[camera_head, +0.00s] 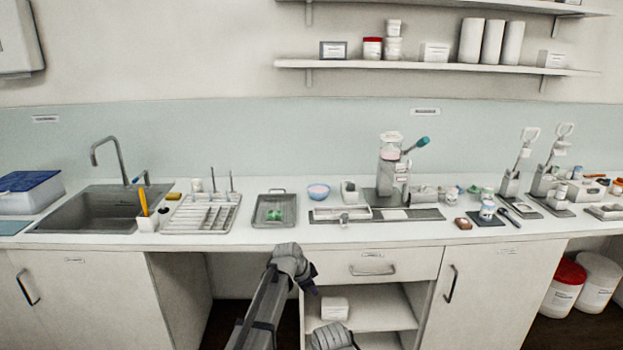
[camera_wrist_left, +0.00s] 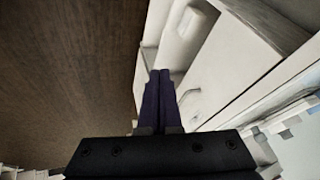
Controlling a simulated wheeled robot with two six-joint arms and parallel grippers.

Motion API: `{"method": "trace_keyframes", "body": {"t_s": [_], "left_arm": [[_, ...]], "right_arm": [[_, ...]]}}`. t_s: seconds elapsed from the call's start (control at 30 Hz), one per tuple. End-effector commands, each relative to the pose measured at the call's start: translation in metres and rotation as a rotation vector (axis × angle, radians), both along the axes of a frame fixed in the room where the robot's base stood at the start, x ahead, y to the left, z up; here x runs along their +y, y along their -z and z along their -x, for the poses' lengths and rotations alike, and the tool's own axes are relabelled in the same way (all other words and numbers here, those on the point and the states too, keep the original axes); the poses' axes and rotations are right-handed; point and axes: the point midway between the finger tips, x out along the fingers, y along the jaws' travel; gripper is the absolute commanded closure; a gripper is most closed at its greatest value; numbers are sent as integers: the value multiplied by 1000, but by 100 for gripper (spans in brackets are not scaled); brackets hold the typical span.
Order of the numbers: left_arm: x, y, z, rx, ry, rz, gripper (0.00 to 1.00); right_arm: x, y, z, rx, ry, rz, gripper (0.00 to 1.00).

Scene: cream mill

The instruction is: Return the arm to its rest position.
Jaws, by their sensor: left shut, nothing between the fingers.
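My left arm comes in from the bottom of the head view, and its gripper (camera_head: 309,285) hangs in front of the counter's lower cabinets, below the worktop edge. In the left wrist view the two dark fingers of the left gripper (camera_wrist_left: 159,76) lie together, with nothing between them. They point past a white cabinet front with a handle (camera_wrist_left: 190,95). A grey part of my other arm shows at the bottom edge of the head view; its gripper is not visible.
The white worktop (camera_head: 270,236) runs across the view above my gripper. The open cabinet shelf (camera_head: 375,308) holds a white box (camera_head: 334,308). Dark floor (camera_wrist_left: 65,70) lies beside the cabinets.

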Motion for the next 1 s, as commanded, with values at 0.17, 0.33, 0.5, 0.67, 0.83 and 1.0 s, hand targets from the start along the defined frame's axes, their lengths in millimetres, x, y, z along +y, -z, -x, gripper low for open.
{"method": "trace_keyframes", "body": {"t_s": [0.17,0.33,0.5,0.67,0.83,1.0], "left_arm": [[9,-3,150,241,-272,-46,100],[33,-7,256,393,-566,-129,100],[55,-14,323,457,-791,-201,100],[65,-17,347,472,-894,-231,100],[66,-17,350,474,-914,-236,100],[66,-17,349,474,-912,-235,100]], "right_arm": [[0,-21,0,0,0,0,50],[0,-33,0,0,0,0,50],[0,-40,0,0,0,0,50],[0,-42,0,0,0,0,50],[0,-42,0,0,0,0,50],[0,-42,0,0,0,0,50]]}}
